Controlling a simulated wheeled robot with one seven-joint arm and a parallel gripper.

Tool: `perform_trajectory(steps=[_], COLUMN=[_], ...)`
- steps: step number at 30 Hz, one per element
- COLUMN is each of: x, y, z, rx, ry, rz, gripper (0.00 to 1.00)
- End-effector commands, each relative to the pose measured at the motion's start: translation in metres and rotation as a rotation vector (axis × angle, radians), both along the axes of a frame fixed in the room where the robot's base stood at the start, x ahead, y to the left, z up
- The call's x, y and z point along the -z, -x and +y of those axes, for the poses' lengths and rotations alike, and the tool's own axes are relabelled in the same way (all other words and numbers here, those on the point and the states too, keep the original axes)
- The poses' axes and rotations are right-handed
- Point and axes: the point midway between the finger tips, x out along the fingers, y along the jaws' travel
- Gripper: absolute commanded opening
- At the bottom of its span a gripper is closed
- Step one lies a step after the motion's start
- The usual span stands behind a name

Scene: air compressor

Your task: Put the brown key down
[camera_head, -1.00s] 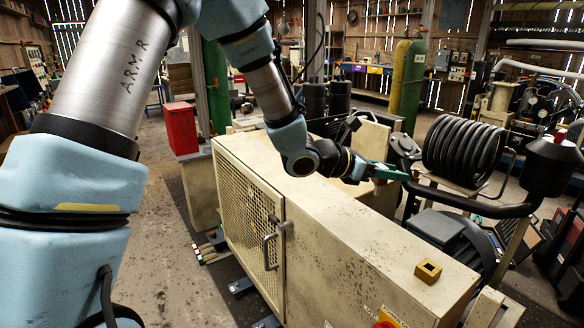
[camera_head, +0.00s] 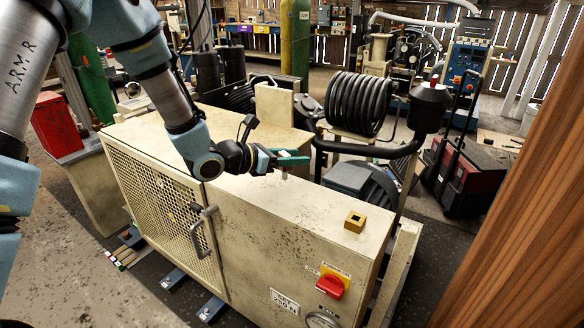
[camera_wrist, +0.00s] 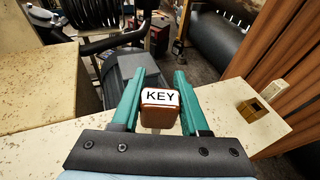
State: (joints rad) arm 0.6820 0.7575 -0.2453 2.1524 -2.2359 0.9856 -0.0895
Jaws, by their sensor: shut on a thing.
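The brown key (camera_wrist: 160,110) is a block with a white top marked KEY. My gripper (camera_wrist: 160,92) is shut on it, with a green finger on each side in the wrist view. In the head view my gripper (camera_head: 300,159) is over the far part of the beige cabinet top (camera_head: 290,215). The key's lower end (camera_head: 284,175) shows small below the fingers there and looks clear of the top. The key's underside is hidden in the wrist view.
A brass block with a square opening (camera_head: 355,221) sits on the cabinet top, right of my gripper; it also shows in the wrist view (camera_wrist: 252,110). A black hose (camera_head: 360,151) runs behind my gripper. A red switch (camera_head: 330,287) is on the cabinet front. A wooden post (camera_head: 530,200) stands at right.

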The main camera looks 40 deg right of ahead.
Motion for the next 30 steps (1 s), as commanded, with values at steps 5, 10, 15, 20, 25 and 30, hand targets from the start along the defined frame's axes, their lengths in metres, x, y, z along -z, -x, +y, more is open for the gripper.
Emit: perform_trajectory(steps=[5,10,15,20,25,30], x=[0.019,0.038,0.042,0.042,0.045,0.045], y=[0.001,0.0,0.0,0.0,0.0,0.0], z=[0.0,0.0,0.0,0.0,0.0,0.0], rx=[0.001,-0.001,-0.001,-0.001,0.0,0.0], ry=[-0.003,-0.001,0.0,0.0,0.0,-0.001], rz=[0.003,0.002,-0.001,-0.001,0.0,0.0], gripper=[0.0,0.0,0.0,0.0,0.47,0.66])
